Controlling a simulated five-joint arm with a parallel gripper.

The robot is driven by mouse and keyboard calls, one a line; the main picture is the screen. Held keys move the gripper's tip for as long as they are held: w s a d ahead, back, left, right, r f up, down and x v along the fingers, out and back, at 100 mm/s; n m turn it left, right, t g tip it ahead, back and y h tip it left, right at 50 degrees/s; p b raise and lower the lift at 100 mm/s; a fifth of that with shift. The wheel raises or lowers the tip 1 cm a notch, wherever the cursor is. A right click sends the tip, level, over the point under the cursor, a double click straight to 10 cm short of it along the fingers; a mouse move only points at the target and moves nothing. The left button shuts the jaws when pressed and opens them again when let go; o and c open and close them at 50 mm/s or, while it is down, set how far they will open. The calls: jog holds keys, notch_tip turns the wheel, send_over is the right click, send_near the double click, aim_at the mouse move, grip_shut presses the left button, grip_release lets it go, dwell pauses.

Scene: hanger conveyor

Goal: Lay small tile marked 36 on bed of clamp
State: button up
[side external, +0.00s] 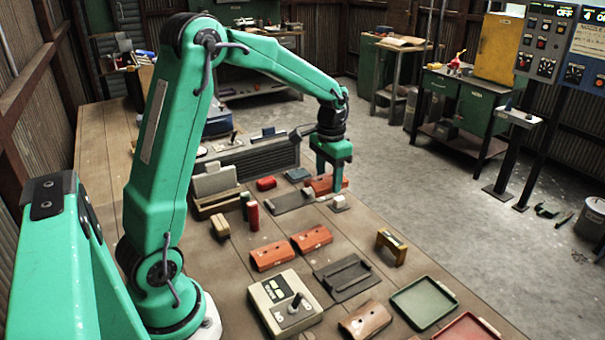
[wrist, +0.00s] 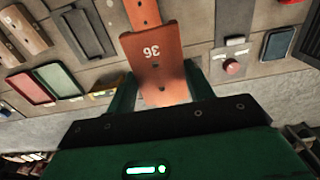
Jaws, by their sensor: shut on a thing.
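The small tile marked 36 (wrist: 153,62) is orange-red, with its white number showing upside down in the wrist view. My gripper (wrist: 161,84) is shut on it, with one green finger at each long side. In the side external view the gripper (side external: 327,174) holds the tile (side external: 324,186) at the far part of the bench, apparently above the surface. A flat dark grey plate (side external: 290,201) lies close beside it, and a small pale block (side external: 340,203) sits just right of the plate. I cannot tell for certain which piece is the clamp.
Two more orange tiles (side external: 272,255) (side external: 312,238) lie nearer the camera. A dark slotted plate (side external: 347,278), a control box (side external: 285,302), a brown tile (side external: 365,319) and a green tray (side external: 424,302) lie around them. A red-knobbed piece (wrist: 232,66) is right of the tile.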

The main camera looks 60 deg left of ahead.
send_over(288, 202)
notch_tip(288, 202, down, 7)
jog(key=shift+f, duration=0.25)
jog(key=shift+f, duration=3.1)
jog(key=o, duration=1.1)
